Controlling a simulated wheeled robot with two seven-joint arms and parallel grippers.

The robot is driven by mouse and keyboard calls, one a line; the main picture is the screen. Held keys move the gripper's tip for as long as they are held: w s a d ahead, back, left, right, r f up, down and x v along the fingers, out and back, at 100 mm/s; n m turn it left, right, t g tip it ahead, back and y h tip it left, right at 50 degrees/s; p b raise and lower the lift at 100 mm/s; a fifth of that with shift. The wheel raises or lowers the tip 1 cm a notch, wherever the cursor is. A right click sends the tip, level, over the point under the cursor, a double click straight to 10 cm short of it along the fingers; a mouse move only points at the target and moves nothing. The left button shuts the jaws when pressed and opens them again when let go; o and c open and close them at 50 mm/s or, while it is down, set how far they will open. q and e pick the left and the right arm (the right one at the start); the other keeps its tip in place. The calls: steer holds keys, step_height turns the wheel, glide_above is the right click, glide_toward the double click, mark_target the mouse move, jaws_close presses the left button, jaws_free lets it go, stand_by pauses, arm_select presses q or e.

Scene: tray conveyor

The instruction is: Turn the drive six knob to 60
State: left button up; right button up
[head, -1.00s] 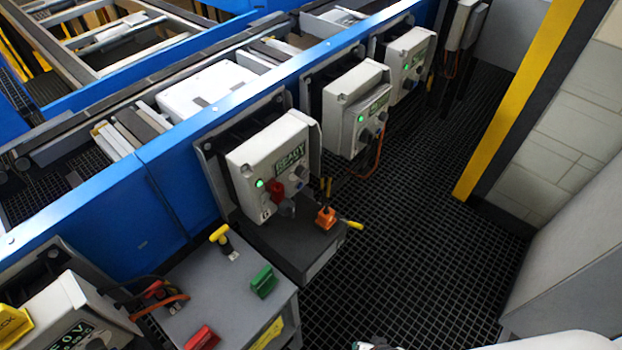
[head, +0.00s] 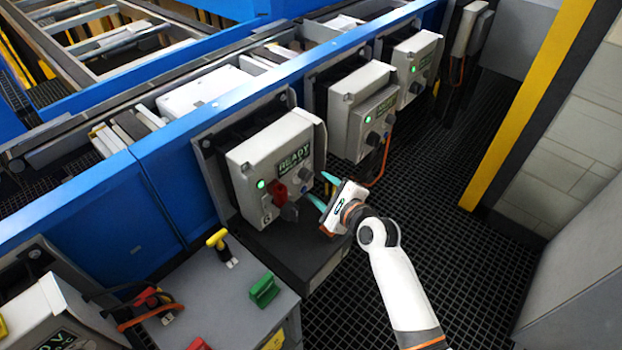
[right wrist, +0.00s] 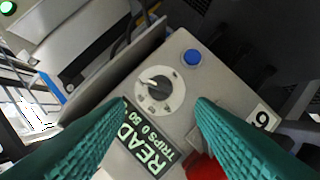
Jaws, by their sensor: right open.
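My right gripper (head: 321,190) has teal fingers, open and empty, just in front of the box. In the wrist view its fingers (right wrist: 160,125) are spread below the knob, not visibly touching it. My left gripper is not seen.
A red switch handle (head: 279,194) is left of the knob, and a blue button (right wrist: 192,57) is near it. Similar boxes (head: 358,110) line the blue rail (head: 185,130). A grey cart (head: 228,290) holds a green block (head: 264,290). Grated floor (head: 470,260) lies open to the right.

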mark_target(307, 176)
steer(key=x, duration=0.6)
steer(key=shift+w+f+b, duration=0.1)
steer(key=shift+w+b, duration=0.05)
steer(key=shift+b, duration=0.15)
steer(key=c, duration=0.9)
